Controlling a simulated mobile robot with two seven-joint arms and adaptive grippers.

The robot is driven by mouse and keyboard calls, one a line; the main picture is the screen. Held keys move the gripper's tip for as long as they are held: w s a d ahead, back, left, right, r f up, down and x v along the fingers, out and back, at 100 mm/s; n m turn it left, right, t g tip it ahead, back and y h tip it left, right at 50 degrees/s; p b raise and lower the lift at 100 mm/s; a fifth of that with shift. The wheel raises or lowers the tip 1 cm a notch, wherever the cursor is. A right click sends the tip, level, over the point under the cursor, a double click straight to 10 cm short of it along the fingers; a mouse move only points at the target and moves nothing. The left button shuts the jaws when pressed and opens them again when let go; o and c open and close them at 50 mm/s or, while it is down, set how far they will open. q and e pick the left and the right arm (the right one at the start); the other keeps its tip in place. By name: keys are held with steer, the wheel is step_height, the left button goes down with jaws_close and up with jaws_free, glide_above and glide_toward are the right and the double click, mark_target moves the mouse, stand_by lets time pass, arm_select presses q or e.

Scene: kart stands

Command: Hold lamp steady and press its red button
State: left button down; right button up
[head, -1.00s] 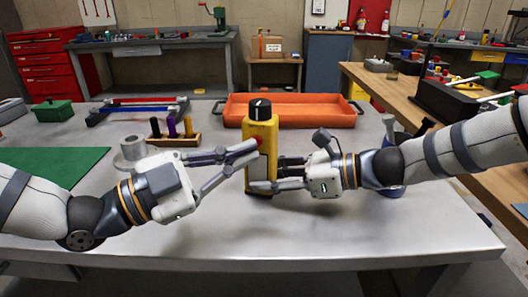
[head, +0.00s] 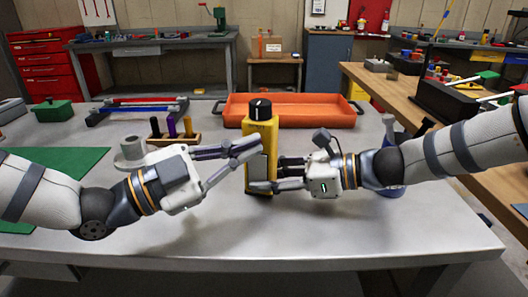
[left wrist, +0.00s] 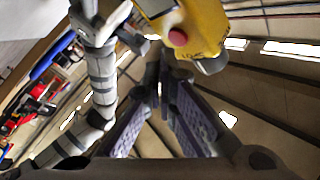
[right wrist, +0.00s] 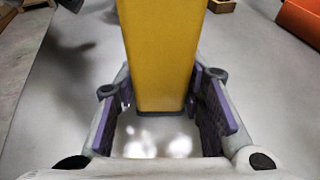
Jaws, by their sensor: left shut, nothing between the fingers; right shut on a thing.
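The lamp (head: 261,129) is yellow with a black knob on top and stands upright over the grey table. It also shows in the left wrist view (left wrist: 203,25) and the right wrist view (right wrist: 158,55). Its red button (left wrist: 178,38) shows in the left wrist view and is hidden in the head view. My right gripper (head: 262,187) is shut on the lamp's lower body, with a finger on each side in the right wrist view. My left gripper (head: 260,149) is shut and empty in front of the lamp's upper body. Its fingertips (left wrist: 163,84) appear apart from the button.
An orange tray (head: 290,121) lies behind the lamp. A wooden holder (head: 185,139) with several coloured pegs and a grey flanged part (head: 131,150) stand behind my left gripper. A blue-based bottle (head: 392,190) is partly hidden behind my right arm. The front table (head: 330,235) is clear.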

arm_select(q)
steer(key=shift+w, duration=0.1)
arm_select(e)
steer(key=shift+f, duration=0.1)
stand_by(0.4)
arm_select(q)
steer(key=shift+w+d, duration=0.15)
steer(key=shift+w, duration=0.2)
steer(key=shift+w, duration=0.15)
stand_by(0.3)
steer(key=shift+s, duration=0.55)
steer(key=shift+s+a, duration=0.15)
steer(key=shift+a, duration=0.05)
steer(key=s, duration=0.1)
steer(key=s+a, duration=0.1)
steer(key=s, duration=0.3)
steer(key=shift+s+a, duration=0.25)
steer(key=shift+a, duration=0.05)
